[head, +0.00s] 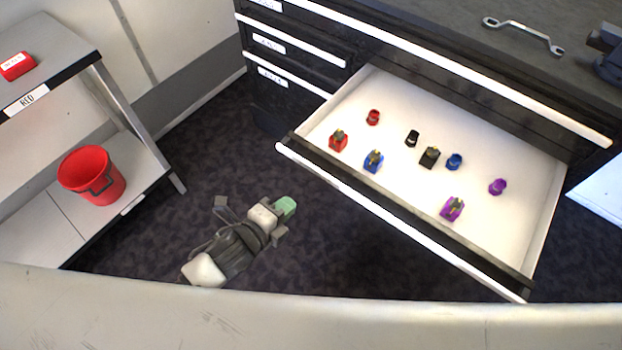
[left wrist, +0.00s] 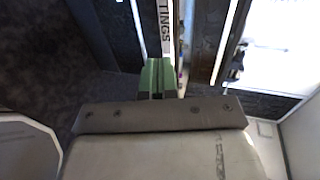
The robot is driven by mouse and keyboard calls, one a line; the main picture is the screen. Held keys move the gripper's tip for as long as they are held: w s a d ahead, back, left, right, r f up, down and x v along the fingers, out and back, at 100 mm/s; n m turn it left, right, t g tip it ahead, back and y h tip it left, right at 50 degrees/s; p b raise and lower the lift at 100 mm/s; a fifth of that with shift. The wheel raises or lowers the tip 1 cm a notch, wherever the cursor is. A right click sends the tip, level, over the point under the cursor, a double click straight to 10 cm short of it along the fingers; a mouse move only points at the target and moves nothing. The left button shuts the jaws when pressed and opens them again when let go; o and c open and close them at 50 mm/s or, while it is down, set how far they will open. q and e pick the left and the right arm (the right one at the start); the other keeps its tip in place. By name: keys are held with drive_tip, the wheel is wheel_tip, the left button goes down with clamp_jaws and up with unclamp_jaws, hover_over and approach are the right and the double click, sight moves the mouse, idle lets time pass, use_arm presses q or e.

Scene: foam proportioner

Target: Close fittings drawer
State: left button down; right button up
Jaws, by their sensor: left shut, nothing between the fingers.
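The fittings drawer (head: 460,248) is pulled out of the dark cabinet, with a white interior and a white front edge strip. Several small red, blue, black and purple fittings lie inside it, among them a purple one (head: 452,208) and a red one (head: 338,141). My left gripper (head: 287,207) is in front of the drawer, toward its left end, with its green fingers shut and empty. In the left wrist view, the green fingertips (left wrist: 158,78) point at the label strip reading "TTINGS" (left wrist: 166,28); I cannot tell whether they touch it. My right gripper is not in view.
A shelf unit (head: 165,172) stands at the left with a red bucket (head: 92,175) on its lower shelf and a red item (head: 17,66) on top. A wrench (head: 523,36) lies on the countertop. Other drawers (head: 290,45) to the left are shut.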

sight(320, 174)
use_arm(q)
drive_tip(key=x, duration=0.9)
drive_tip(key=shift+w+d+r, duration=0.25)
drive_tip(key=shift+w+r, duration=0.05)
drive_tip(key=shift+w+d, duration=0.25)
drive_tip(key=shift+w, duration=0.15)
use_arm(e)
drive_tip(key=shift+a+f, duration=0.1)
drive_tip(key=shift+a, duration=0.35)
use_arm(q)
drive_tip(key=shift+w, duration=0.15)
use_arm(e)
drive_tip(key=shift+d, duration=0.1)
